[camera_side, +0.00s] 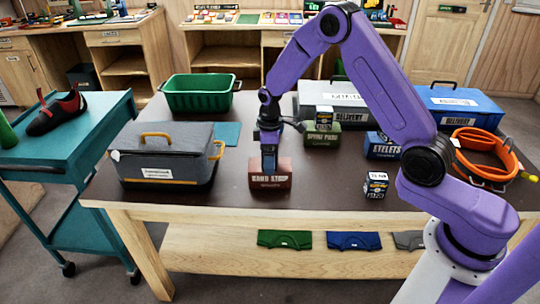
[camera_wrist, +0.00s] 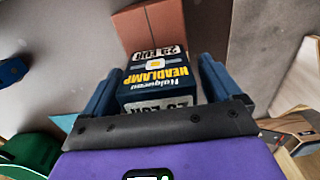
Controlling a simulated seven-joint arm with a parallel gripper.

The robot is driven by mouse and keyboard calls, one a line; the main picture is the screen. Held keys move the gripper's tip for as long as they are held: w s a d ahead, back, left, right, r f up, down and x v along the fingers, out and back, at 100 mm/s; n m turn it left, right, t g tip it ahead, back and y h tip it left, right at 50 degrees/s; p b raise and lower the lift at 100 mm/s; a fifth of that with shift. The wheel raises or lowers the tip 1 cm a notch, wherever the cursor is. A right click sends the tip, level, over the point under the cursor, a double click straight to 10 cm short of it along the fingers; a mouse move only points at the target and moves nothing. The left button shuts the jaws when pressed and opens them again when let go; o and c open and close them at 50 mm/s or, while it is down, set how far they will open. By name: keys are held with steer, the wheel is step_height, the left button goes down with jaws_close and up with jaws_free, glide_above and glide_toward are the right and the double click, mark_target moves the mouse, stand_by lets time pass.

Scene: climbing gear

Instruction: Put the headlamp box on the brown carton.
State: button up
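The headlamp box (camera_wrist: 157,78), dark blue with yellow lettering and a price label, sits between the two fingers of my gripper (camera_wrist: 157,88) in the wrist view. The fingers are shut against its sides. In the side view my gripper (camera_side: 269,156) points down over the brown carton (camera_side: 270,181), which is marked HAND STRAP. There the fingers cover the headlamp box, so it cannot be made out clearly. The brown carton also shows beyond the box in the wrist view (camera_wrist: 150,27). I cannot tell whether box and carton touch.
A grey lidded case (camera_side: 165,160) stands left of the carton, a green bin (camera_side: 200,95) behind. A green box (camera_side: 322,137), a blue EYELETS box (camera_side: 383,150) and a small dark box (camera_side: 376,185) stand to the right. The table's front edge is close to the carton.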

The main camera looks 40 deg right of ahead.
step_height(320, 180, up, 12)
steer(key=shift+r, duration=0.1)
steer(key=shift+s+a+r, duration=0.2)
steer(key=shift+s+a, duration=0.05)
steer(key=shift+a, duration=0.05)
steer(key=s+a+r+n, duration=0.1)
steer(key=s+a+r, duration=0.15)
steer(key=s, duration=0.55)
steer(key=s+a+r+n, duration=0.1)
steer(key=s+a+r, duration=0.1)
steer(key=s+a, duration=0.35)
steer(key=s+d, duration=0.3)
steer(key=s, duration=0.8)
steer(key=s+d+n, duration=0.1)
steer(key=s+d, duration=0.3)
steer(key=s, duration=0.7)
steer(key=shift+s+f+n, duration=0.2)
steer(key=shift+f+n, duration=0.1)
